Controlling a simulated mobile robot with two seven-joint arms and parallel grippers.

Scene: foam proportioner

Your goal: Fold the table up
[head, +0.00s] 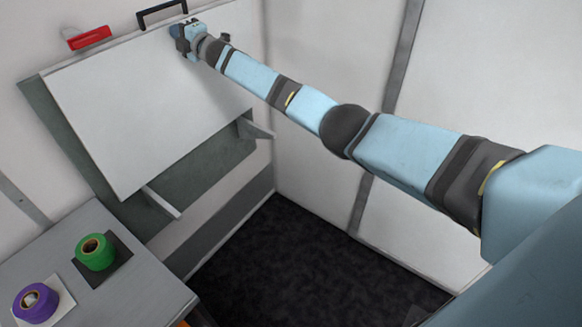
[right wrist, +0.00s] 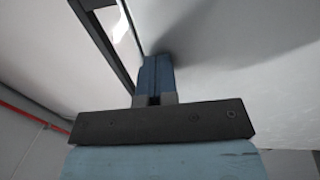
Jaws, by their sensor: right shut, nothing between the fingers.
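The white table panel (head: 140,110) stands steeply against the grey-green backing board (head: 195,175) on the wall. I cannot tell whether its upper edge touches the wall. Two support brackets, one at the left (head: 162,202) and one at the right (head: 256,130), stick out below it. My right gripper (head: 181,38) is at the panel's upper right edge, shut and empty. In the right wrist view its closed blue fingers (right wrist: 155,75) are close to a white surface; contact is unclear. My left gripper is not in view.
A red latch-like part (head: 88,38) and a black handle (head: 161,13) sit above the panel. A grey side table (head: 140,290) at lower left holds a green roll (head: 95,252) and a purple roll (head: 36,302). The dark floor (head: 300,260) below is clear.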

